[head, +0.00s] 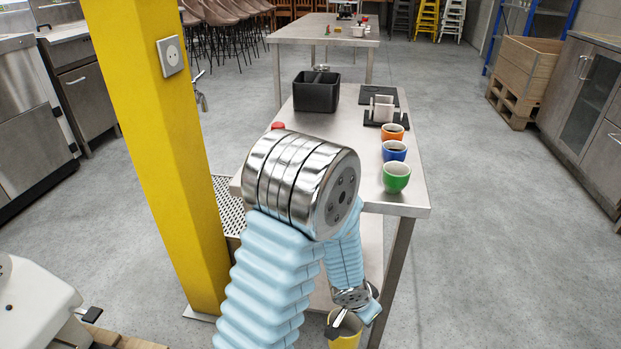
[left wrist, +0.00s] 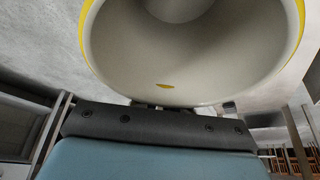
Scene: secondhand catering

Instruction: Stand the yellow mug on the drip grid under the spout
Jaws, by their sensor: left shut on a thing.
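The yellow mug (head: 345,341) is at the bottom edge of the head view, partly cut off, below and in front of the table's near end. My left gripper (head: 342,316) is shut on it at the rim. In the left wrist view, the mug's pale inside and yellow rim (left wrist: 84,30) fill the upper part, close to the gripper (left wrist: 182,106). The perforated drip grid (head: 229,203) lies left of my arm, partly hidden by the arm and the yellow pillar. The metal spout (head: 201,94) sticks out right of the pillar, above and behind the grid. My right gripper is not in view.
Orange (head: 392,132), blue (head: 394,151) and green (head: 396,177) cups stand along the steel table's (head: 405,203) right side. A black bin (head: 316,92) stands farther back. The yellow pillar (head: 160,135) stands close beside the grid. A red thing (head: 278,126) shows just behind my arm.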

